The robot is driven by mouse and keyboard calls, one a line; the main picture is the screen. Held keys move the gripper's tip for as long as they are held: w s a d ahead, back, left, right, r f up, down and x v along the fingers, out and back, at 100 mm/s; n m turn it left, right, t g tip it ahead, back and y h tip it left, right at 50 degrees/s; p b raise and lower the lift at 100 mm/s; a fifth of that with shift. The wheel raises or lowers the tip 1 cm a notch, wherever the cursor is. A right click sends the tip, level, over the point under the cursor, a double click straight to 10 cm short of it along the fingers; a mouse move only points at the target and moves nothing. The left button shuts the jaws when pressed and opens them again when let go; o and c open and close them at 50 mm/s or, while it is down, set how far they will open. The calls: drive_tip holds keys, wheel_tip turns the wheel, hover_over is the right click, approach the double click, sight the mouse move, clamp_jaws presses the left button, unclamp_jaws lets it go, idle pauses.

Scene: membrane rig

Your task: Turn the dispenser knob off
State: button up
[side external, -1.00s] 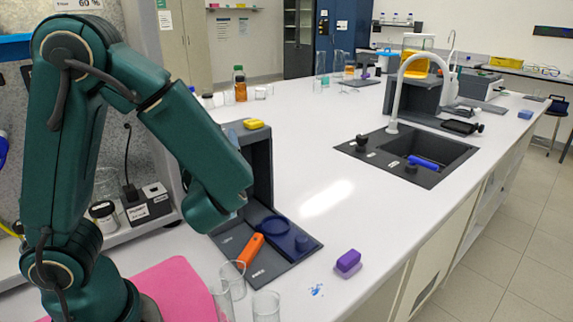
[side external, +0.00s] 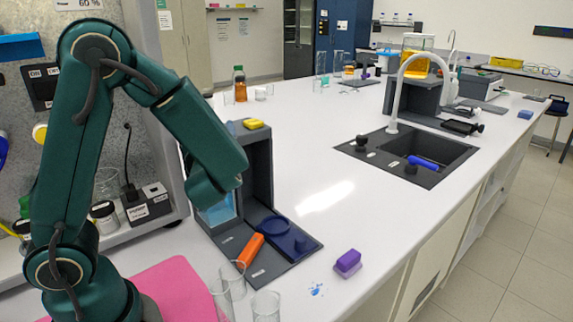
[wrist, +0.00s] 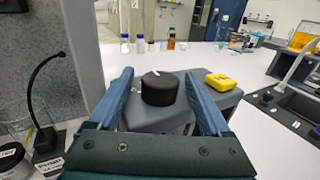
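The dispenser (side external: 262,165) is a dark grey upright unit with a yellow block (side external: 254,124) on top. Its knob (wrist: 159,92) is a round black cap with a white mark, on the grey top in the wrist view. My gripper (wrist: 159,73) is open, with one blue finger on each side of the knob. Gaps show between the fingers and the knob, though I cannot tell how far the fingertips are from it in depth. The yellow block (wrist: 221,81) is just right of the right finger. In the side view my arm hides the knob and most of the gripper.
An orange-handled tool (side external: 249,249) and a blue round piece (side external: 274,226) lie on the dispenser's grey base. Clear glass beakers (side external: 266,306) stand in front, near a pink mat (side external: 178,285). A purple block (side external: 347,262) lies to the right.

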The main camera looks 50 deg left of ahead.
clamp_jaws()
drive_tip(key=shift+n+g, duration=0.3)
drive_tip(key=shift+g, duration=0.1)
drive_tip(key=n+g+y, duration=0.1)
drive_tip(key=n+g, duration=0.1)
drive_tip(key=g, duration=0.1)
drive_tip(key=n+g+y, duration=0.1)
drive_tip(key=g, duration=0.1)
drive_tip(key=shift+n+g, duration=0.4)
drive_tip(key=n+g, duration=0.2)
drive_tip(key=g, duration=0.2)
drive_tip(key=n+g+h, duration=0.1)
drive_tip(key=n+g, duration=0.2)
drive_tip(key=g, duration=0.1)
drive_tip(key=shift+n+g+h, duration=0.3)
drive_tip(key=shift+n+g, duration=0.1)
drive_tip(key=shift+g, duration=0.1)
drive_tip(key=shift+o, duration=0.3)
unclamp_jaws()
